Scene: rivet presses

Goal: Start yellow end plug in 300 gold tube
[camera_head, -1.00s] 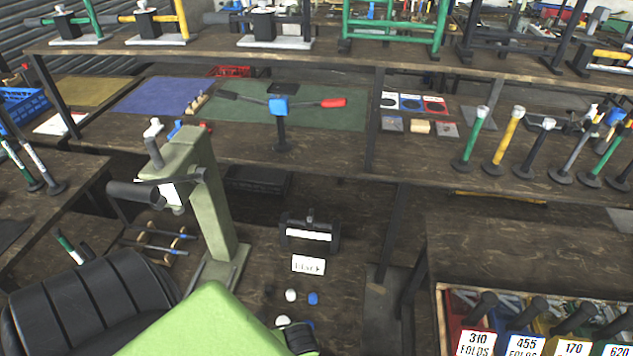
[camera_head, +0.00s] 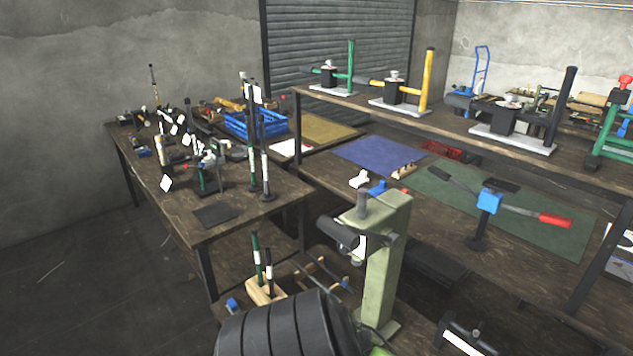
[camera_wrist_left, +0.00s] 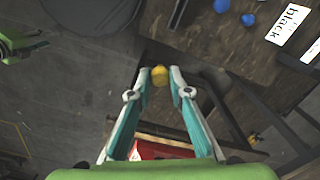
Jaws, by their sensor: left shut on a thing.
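In the left wrist view, my left gripper (camera_wrist_left: 160,77) is shut on a small yellow end plug (camera_wrist_left: 160,73), which shows between the fingertips. The plug is in the air over the floor and the dark table edge. Part of it is hidden by the fingers. I cannot pick out the 300 gold tube for certain in either view. My left gripper is outside the head view, and I see no right gripper. A green part (camera_wrist_left: 14,43) at the wrist view's left edge is too cut off to tell.
A pale green press (camera_head: 386,265) stands in front of the bench with a blue mat (camera_head: 375,155) and a green mat (camera_head: 545,225). Left is a crowded table (camera_head: 190,215); bare floor (camera_head: 70,280) lies beside it. In the wrist view, two blue plugs (camera_wrist_left: 248,19) lie near a "black" card (camera_wrist_left: 289,24).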

